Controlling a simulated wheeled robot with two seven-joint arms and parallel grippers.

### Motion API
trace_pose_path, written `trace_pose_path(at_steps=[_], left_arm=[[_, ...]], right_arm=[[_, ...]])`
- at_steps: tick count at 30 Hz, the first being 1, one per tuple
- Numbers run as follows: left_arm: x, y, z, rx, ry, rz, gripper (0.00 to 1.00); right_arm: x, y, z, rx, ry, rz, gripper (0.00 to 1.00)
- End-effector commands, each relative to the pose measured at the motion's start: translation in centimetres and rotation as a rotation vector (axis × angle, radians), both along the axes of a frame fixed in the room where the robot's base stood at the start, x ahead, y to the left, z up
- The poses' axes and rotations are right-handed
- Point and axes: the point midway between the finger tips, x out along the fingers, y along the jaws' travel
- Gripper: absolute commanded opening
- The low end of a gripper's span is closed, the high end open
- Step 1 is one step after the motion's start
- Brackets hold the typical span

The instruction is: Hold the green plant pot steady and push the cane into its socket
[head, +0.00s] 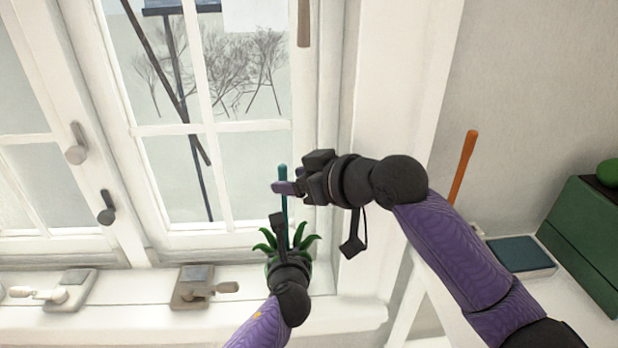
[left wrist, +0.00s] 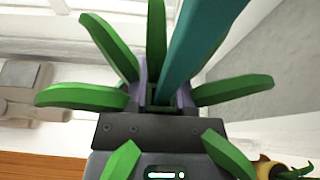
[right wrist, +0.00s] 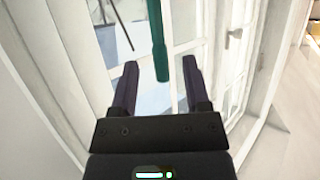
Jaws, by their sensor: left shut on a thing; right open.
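The green plant pot (head: 267,243) stands on the white window sill, its spiky leaves spread around my left gripper (head: 284,252). In the left wrist view, my left gripper (left wrist: 163,92) is shut among the leaves, on the pot; most of the pot's body is hidden. The teal cane (head: 283,195) rises from among the leaves, nearly upright in the head view. Its lower end is hidden, so I cannot tell how deep it sits. My right gripper (head: 276,187) is open beside the cane's upper part. In the right wrist view, the cane's end (right wrist: 160,62) lies between the spread fingertips.
The window (head: 230,130) stands close behind the cane. Metal window fittings (head: 195,287) lie on the sill at left. At right are an orange stick (head: 464,165), a dark blue book (head: 520,253) and a green box (head: 590,240). Bare wall lies right of the window frame.

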Motion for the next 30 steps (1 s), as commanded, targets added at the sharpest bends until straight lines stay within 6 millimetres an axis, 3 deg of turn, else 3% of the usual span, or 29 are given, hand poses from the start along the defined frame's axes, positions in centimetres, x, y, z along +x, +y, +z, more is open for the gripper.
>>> trace_pose_path(at_steps=[6, 12, 30], left_arm=[[0.0, 0.0, 0.0, 0.000, 0.000, 0.001, 0.00], [0.0, 0.0, 0.0, 0.000, 0.000, 0.000, 0.00], [0.0, 0.0, 0.0, 0.000, 0.000, 0.000, 0.00]], right_arm=[[-3.9, -4.0, 2.2, -0.006, -0.003, -0.003, 0.60], [-6.6, -6.6, 3.8, -0.004, 0.000, -0.002, 0.60], [-7.2, -7.1, 4.1, -0.002, 0.001, 0.000, 0.60]])
